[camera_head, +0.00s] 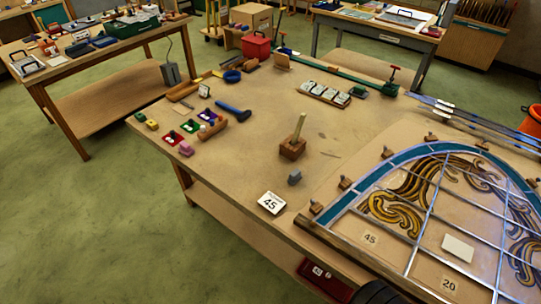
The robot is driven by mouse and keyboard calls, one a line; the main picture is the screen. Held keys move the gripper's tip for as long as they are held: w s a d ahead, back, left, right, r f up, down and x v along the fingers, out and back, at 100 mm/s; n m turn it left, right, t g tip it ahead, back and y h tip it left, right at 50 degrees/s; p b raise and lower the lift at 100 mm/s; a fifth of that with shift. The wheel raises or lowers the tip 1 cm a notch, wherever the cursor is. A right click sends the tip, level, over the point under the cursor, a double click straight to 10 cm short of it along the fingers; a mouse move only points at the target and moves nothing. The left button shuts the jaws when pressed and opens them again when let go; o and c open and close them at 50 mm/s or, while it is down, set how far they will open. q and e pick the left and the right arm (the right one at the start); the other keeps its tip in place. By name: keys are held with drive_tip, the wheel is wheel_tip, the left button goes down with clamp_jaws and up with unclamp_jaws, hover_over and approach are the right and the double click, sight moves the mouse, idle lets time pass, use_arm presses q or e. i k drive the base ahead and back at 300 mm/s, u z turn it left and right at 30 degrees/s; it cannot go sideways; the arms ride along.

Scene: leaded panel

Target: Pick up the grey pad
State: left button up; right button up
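A small grey block-like pad (294,178) lies on the near part of the wooden workbench (250,150). It sits just in front of a wooden block with an upright handle (292,147) and behind a white card marked 45 (271,203). Nothing is touching the pad that I can see. Neither of my grippers shows in the head view. A dark rounded part at the bottom edge, right of centre, is cut off and shows no fingertips.
The leaded panel (407,226) with a teal border fills the bench's right side, ringed by small wooden blocks (345,183). A blue-headed hammer (232,111), coloured trays (190,126) and a red box (257,47) stand farther back. Bench surface left of the pad is clear.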

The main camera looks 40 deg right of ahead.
sight(295, 176)
drive_tip(key=i, duration=0.35)
drive_tip(key=z, duration=2.65)
